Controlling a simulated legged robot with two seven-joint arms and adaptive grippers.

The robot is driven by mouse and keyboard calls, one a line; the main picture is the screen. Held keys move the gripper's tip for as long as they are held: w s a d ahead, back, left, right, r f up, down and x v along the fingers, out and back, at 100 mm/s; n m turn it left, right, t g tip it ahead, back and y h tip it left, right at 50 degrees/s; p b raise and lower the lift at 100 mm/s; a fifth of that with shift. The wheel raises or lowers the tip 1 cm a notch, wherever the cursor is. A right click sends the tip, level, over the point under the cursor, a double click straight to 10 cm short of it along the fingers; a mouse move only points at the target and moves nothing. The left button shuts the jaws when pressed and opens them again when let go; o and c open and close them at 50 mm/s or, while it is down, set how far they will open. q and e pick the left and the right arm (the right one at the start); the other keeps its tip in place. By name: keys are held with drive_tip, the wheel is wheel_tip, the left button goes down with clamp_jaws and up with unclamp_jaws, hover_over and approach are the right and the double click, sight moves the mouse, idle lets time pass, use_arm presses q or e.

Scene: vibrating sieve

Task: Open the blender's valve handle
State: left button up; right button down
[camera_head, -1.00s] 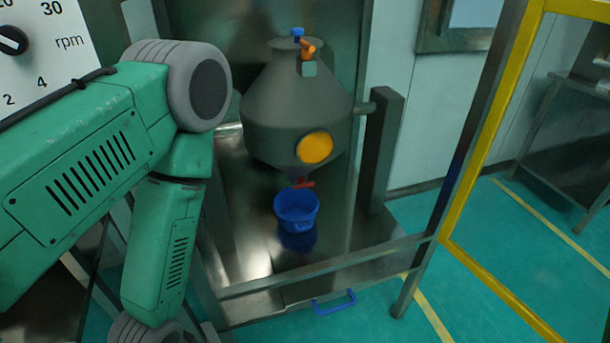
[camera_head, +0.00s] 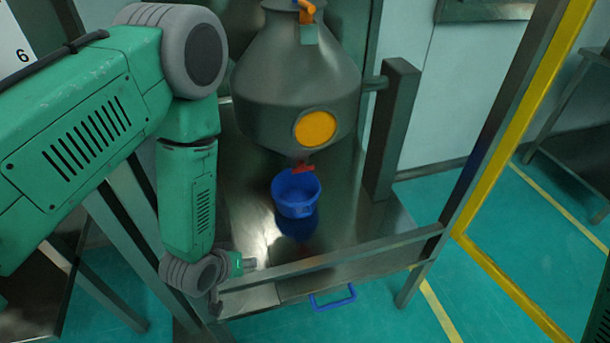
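The blender is a grey metal vessel (camera_head: 295,85) with a cone-shaped top and bottom. A yellow-orange disc (camera_head: 315,129) is on its front. An orange handle (camera_head: 306,8) sits on its top, cut by the upper picture edge. A red valve handle (camera_head: 303,168) sits at its bottom outlet, above a blue bucket (camera_head: 297,195). My green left arm comes in from the left and bends down. Its wrist end is low, left of the bucket and apart from the blender. My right gripper is not in view.
The blender and bucket stand over a shiny metal platform (camera_head: 345,232) with a front rail (camera_head: 330,264). A blue pull handle (camera_head: 332,298) is below the rail. A grey post (camera_head: 388,130) stands right of the blender. A yellow frame (camera_head: 525,135) stands further right. Green floor lies beyond.

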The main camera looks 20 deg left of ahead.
use_arm(q)
drive_tip(key=w+d+f+n+t+h+b, duration=0.1)
drive_tip(key=w+f+n+t+b, duration=0.15)
drive_tip(key=w+b, duration=0.4)
drive_tip(key=w+f+n+t+b, duration=0.1)
drive_tip(key=w+n+t+b, duration=0.2)
drive_tip(key=w, duration=0.7)
drive_tip(key=n+t+h+b, duration=0.2)
drive_tip(key=n+t+b, duration=0.2)
drive_tip(key=t+b, duration=0.35)
approach(305, 170)
drive_tip(key=w, duration=0.4)
drive_tip(key=shift+g, duration=0.3)
drive_tip(key=b+x, duration=0.3)
drive_tip(key=x, duration=0.3)
drive_tip(key=shift+w+d+r, duration=0.2)
drive_tip(key=shift+w+r, duration=0.05)
drive_tip(key=shift+w, duration=0.1)
clamp_jaws()
